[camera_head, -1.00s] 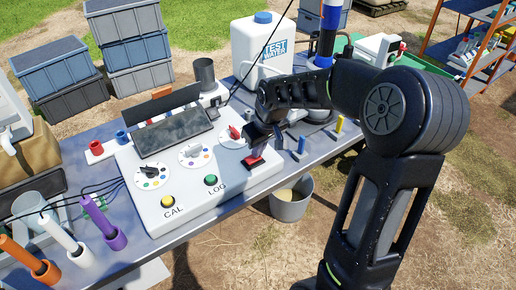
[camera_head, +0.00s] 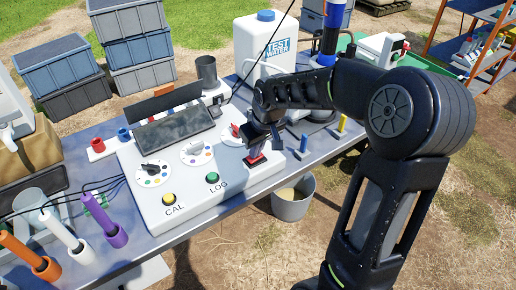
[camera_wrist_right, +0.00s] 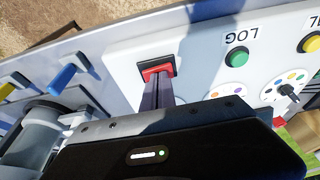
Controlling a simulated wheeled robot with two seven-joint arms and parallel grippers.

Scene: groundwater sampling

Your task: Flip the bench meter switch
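The bench meter (camera_head: 150,195) is a white sloped console on the table, with a dark screen, dials and CAL and LOG buttons. Its red rocker switch (camera_head: 256,160) is at the right front corner, in a dark frame. In the right wrist view the switch (camera_wrist_right: 158,69) lies just beyond my fingertips. My right gripper (camera_head: 258,150) points down over the switch, its narrow fingers together and empty. The tips (camera_wrist_right: 158,80) overlap the near part of the switch; I cannot tell whether they touch it. My left gripper is not in view.
A green LOG button (camera_head: 212,178) and a yellow CAL button (camera_head: 169,199) are left of the switch. A grey bucket (camera_head: 291,200) stands below the table edge. A white water jug (camera_head: 264,48) is behind.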

